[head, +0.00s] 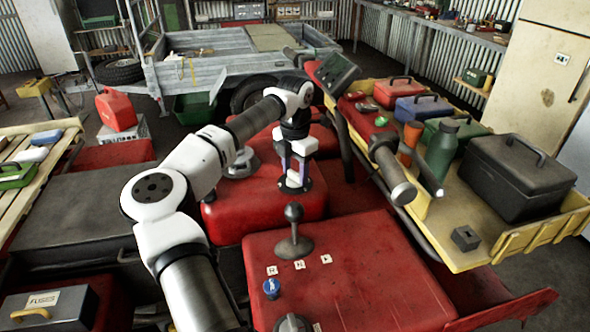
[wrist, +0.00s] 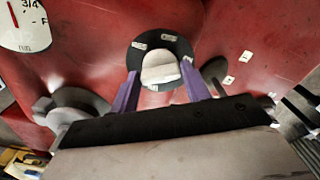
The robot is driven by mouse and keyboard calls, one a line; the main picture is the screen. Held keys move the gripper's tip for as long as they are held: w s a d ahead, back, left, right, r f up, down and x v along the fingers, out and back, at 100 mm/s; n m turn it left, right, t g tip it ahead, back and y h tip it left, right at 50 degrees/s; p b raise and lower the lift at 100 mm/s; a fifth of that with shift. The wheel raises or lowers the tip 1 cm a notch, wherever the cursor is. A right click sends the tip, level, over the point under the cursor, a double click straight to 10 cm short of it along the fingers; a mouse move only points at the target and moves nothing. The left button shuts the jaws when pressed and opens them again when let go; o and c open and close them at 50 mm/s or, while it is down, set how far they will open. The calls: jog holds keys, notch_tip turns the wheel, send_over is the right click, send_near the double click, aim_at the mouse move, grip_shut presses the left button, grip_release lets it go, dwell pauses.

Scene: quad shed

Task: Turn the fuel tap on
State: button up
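The fuel tap is a round black plate (wrist: 177,47) with small white labels and a pale, rounded knob (wrist: 160,68) in its middle. It sits on the red bodywork (head: 235,212). In the head view, the dark edge of its plate (head: 294,187) shows under my gripper (head: 294,178). My gripper points down at the tap. In the wrist view, its two purple fingers (wrist: 160,72) stand apart, one on each side of the knob, with narrow gaps showing. The labels are too small to read, and the knob's setting is unclear.
A fuel gauge (wrist: 24,22) and a grey round fitting (wrist: 75,107) lie left of the tap in the wrist view. A gear lever (head: 294,230) stands in front, a handlebar grip (head: 391,172) to the right. A yellow rack (head: 500,247) holds toolboxes.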

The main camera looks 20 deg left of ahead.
aim_at(295, 173)
jog(key=o, duration=0.3)
jog(key=shift+o, duration=0.2)
notch_tip(295, 173, up, 14)
jog(key=b, duration=0.2)
jog(key=shift+f, duration=0.1)
dwell(0.3)
